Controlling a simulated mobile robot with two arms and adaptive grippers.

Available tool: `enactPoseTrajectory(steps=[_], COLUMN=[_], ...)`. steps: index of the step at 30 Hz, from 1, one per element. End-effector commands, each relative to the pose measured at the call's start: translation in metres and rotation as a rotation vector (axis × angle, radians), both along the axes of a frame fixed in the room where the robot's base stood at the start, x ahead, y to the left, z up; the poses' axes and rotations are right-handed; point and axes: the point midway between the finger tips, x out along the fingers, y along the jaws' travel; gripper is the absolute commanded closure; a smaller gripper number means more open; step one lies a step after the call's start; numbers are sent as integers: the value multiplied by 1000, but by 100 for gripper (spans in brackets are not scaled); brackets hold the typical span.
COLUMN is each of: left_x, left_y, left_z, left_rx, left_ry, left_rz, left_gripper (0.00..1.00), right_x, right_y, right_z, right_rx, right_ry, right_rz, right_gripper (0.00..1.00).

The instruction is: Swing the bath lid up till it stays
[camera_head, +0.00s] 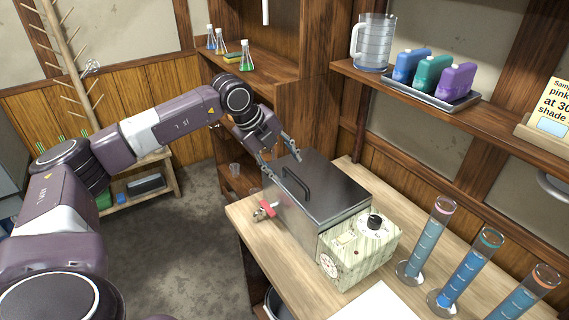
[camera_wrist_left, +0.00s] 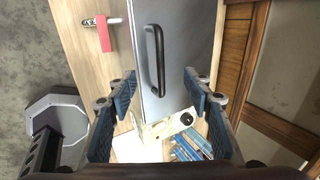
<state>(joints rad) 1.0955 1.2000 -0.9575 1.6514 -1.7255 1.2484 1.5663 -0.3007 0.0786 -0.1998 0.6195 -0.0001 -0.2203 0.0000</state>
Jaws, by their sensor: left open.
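The bath (camera_head: 292,226) is a grey metal box on the wooden bench, with a pale control unit (camera_head: 358,250) and black knob at its near end. Its lid (camera_head: 329,197) lies flat and shut, with a dark bar handle (camera_head: 296,184) along its left side. My left gripper (camera_head: 287,157) is open and empty, above the far left end of the lid. In the left wrist view the open fingers (camera_wrist_left: 158,88) show either side of the lid, and the handle (camera_wrist_left: 154,60) stands between and beyond them. I cannot tell whether a finger touches the lid. My right gripper is not in view.
A red-handled tap (camera_head: 266,209) sticks out from the bath's left side. Several measuring cylinders (camera_head: 464,276) stand at the right of the bench. A wall shelf (camera_head: 505,137) with a jug (camera_head: 372,44) and coloured bottles overhangs at the right.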

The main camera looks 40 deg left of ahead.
Motion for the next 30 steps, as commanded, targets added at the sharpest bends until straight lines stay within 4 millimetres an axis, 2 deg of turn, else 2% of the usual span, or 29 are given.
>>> enactPoseTrajectory(steps=[15, 28, 29, 30], left_x=[29, 35, 35, 35], left_y=[-14, -17, -18, -18], left_z=[-62, -69, -69, -69], left_rx=[-2, -3, -3, -4], left_ry=[1, -1, -1, -2], left_rz=[-1, -5, -5, -5], left_gripper=[54, 54, 47, 51], right_x=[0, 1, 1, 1], right_y=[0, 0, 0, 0], right_z=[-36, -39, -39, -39], right_rx=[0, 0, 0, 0], right_ry=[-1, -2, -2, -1], right_rz=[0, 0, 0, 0], right_gripper=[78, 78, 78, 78])
